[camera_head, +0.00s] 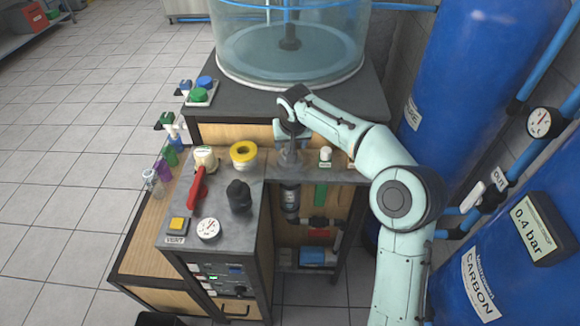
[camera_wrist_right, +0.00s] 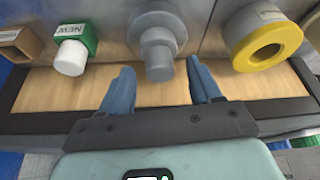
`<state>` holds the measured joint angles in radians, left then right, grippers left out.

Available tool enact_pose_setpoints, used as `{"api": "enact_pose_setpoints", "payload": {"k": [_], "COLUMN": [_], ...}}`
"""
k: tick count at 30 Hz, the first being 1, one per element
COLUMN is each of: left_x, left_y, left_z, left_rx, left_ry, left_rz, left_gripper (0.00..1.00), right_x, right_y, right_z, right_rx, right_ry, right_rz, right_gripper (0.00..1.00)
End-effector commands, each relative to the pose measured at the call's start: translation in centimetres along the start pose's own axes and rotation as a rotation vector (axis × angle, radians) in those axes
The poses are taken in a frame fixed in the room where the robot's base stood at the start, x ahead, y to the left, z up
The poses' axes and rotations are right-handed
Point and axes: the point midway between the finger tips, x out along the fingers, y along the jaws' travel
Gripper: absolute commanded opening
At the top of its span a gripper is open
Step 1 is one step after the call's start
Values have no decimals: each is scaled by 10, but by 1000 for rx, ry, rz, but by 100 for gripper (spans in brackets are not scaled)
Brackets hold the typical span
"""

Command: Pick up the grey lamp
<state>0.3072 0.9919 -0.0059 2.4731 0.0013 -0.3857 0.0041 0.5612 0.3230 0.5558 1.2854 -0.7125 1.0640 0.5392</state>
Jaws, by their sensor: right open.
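The grey lamp (camera_wrist_right: 158,40), a stepped grey round body with a narrower end, is in the middle of the right wrist view. In the head view it shows only partly (camera_head: 289,160), at the back edge of the worktop behind and under my right gripper. My right gripper (camera_head: 291,138) reaches in from the right above it. In the right wrist view the two blue fingers of the gripper (camera_wrist_right: 163,78) are open, one on each side of the lamp's narrow end, with a visible gap on both sides. My left gripper is not in view.
A yellow-ringed roll (camera_head: 244,154) stands left of the lamp, and a small white-capped item (camera_head: 325,154) stands right of it. A black knobbed object (camera_head: 239,196), a red-handled item (camera_head: 197,188) and a gauge (camera_head: 208,229) are nearer. A clear tank (camera_head: 290,50) stands behind.

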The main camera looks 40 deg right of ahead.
Motion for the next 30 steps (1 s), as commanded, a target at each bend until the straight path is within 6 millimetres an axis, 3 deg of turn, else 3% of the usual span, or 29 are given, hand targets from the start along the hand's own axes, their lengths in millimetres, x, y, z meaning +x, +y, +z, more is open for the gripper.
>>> {"api": "enact_pose_setpoints", "payload": {"k": [4,9,22,30], "left_x": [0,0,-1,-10], "left_y": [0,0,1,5], "left_z": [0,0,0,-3], "left_rx": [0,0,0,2], "left_ry": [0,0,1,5], "left_rz": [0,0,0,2], "left_gripper": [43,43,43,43], "right_x": [-1,-1,-6,-38], "right_y": [0,0,0,-1], "right_z": [0,0,-2,-17], "right_rx": [0,0,-1,0], "right_ry": [1,1,1,5], "right_rz": [0,0,0,-1], "right_gripper": [63,16,16,16]}}
